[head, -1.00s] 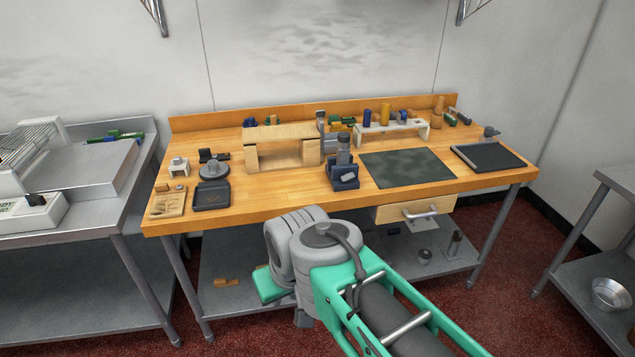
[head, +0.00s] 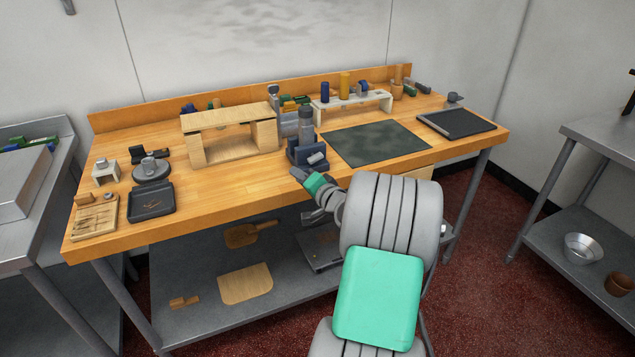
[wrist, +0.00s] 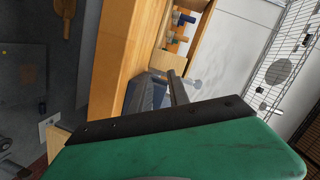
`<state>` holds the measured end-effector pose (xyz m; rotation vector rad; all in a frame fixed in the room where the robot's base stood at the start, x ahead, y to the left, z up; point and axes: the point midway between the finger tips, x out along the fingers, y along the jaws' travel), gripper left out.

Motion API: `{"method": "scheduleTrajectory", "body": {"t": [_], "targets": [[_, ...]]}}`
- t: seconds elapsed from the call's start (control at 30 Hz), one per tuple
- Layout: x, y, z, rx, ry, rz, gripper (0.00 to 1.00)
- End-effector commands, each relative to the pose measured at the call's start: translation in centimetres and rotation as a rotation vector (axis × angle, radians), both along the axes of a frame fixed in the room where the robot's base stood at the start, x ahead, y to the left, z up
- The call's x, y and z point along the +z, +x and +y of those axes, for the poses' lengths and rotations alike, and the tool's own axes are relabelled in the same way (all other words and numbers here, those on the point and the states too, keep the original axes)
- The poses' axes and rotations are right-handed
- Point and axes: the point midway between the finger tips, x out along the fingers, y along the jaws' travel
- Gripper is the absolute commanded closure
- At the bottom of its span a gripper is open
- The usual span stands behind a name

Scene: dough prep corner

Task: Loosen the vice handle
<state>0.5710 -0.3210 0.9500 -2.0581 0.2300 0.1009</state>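A dark blue vice-like block (head: 307,157) stands at the front edge of the wooden bench, with a grey upright cylinder (head: 306,122) rising from it and a small light grey piece on its front. I cannot make out clearly which part is the handle. My gripper (head: 299,175) is just in front of and below the block, close to the bench's front edge; whether it touches is unclear. In the wrist view the blue block (wrist: 152,92) shows beyond the green and black gripper body, partly hidden. The finger gap does not show clearly.
A wooden stand (head: 228,115) is left of the block, with a grey post behind. A dark mat (head: 375,145) lies to the right, then a black tray (head: 457,123). A lower shelf (head: 205,310) is underneath.

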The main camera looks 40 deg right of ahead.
Motion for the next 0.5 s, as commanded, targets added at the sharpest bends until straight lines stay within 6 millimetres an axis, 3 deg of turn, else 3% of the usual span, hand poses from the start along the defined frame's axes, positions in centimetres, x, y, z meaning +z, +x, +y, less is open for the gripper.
{"method": "scheduleTrajectory", "body": {"t": [0.03, 0.13, 0.27, 0.5], "targets": [[-1.8, -1.5, -3.6, -0.078, 0.057, -0.074, 0.78], [-1.7, -3.3, -7.0, -0.160, 0.121, -0.175, 0.78], [-1.2, -2.7, -8.0, -0.178, 0.134, -0.203, 0.78], [-1.1, 1.8, -9.1, -0.174, 0.131, -0.200, 0.78]]}}
